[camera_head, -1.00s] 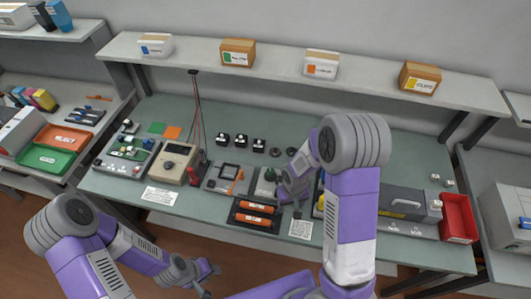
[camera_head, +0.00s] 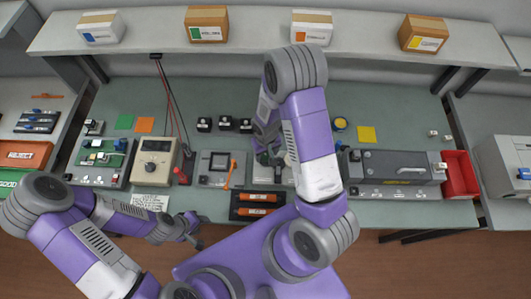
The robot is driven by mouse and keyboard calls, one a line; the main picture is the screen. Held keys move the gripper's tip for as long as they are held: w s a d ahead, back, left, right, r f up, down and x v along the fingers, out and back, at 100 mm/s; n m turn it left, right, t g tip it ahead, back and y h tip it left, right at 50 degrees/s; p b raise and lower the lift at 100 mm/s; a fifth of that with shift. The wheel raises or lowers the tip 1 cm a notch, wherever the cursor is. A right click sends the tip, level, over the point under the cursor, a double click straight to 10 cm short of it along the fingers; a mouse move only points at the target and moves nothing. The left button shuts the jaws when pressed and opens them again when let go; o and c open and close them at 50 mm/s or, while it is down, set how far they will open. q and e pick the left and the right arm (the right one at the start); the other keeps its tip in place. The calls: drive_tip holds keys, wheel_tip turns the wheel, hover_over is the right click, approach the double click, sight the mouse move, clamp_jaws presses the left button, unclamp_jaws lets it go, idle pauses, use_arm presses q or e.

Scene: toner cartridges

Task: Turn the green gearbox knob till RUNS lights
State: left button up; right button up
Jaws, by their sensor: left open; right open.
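My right gripper (camera_head: 275,165) is open and points down over a small unit on the bench. A dark green part (camera_head: 262,158) shows beside its fingers, and the gripper and forearm hide most of that unit. I cannot make out the knob itself, its turn position or a RUNS light, nor whether the fingers touch anything. My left gripper (camera_head: 194,233) is open and empty, low in front of the bench's front edge.
A tray with orange cartridges (camera_head: 258,211) lies just in front of the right gripper. A grey unit with an orange handle (camera_head: 220,168) and a beige meter (camera_head: 155,161) stand to the left. A grey machine (camera_head: 395,168) and red bin (camera_head: 460,174) stand to the right.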

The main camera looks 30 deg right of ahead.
drive_tip(key=shift+f, duration=0.55)
drive_tip(key=shift+s+f, duration=0.1)
drive_tip(key=shift+f, duration=0.2)
drive_tip(key=shift+c, duration=0.3)
drive_tip(key=c, duration=1)
